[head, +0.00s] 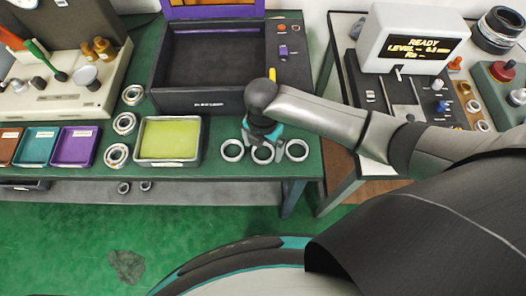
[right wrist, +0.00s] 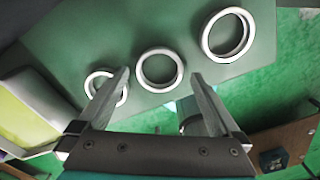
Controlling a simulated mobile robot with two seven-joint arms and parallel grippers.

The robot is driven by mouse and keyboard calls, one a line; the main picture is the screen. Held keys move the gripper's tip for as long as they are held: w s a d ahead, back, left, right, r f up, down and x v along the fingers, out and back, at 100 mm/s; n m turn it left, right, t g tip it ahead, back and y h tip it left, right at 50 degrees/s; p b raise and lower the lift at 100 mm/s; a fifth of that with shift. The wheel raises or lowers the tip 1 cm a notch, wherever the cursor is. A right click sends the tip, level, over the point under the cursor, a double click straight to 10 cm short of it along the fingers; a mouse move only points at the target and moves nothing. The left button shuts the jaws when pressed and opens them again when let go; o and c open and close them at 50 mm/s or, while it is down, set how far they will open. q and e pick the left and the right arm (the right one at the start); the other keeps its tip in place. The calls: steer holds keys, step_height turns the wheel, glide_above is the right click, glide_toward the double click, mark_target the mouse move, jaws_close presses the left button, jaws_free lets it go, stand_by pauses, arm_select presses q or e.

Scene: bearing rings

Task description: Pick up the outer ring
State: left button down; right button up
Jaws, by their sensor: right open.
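Three pale metal rings lie flat in a row near the front right corner of the green table: a left ring (head: 232,160), a middle ring (head: 263,163) and a right ring (head: 297,159). I cannot tell which is the outer ring. My right gripper (head: 262,138) points down over the middle ring and partly hides it. In the right wrist view the gripper (right wrist: 160,76) is open and empty, with the middle ring (right wrist: 160,89) between its fingertips' directions. One finger overlaps the left ring (right wrist: 88,86); the right ring (right wrist: 205,36) is clear. My left gripper is out of view.
A tray with a yellow-green pad (head: 170,139) stands left of the rings. A black machine (head: 213,98) stands behind. Several bearings, including one (head: 116,154), lie farther left. The table's front edge is close to the rings. A second table with a display (head: 414,40) stands right.

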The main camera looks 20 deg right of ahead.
steer(key=shift+f, duration=0.65)
steer(key=c, duration=1.3)
steer(key=shift+r, duration=0.1)
steer(key=shift+c, duration=0.2)
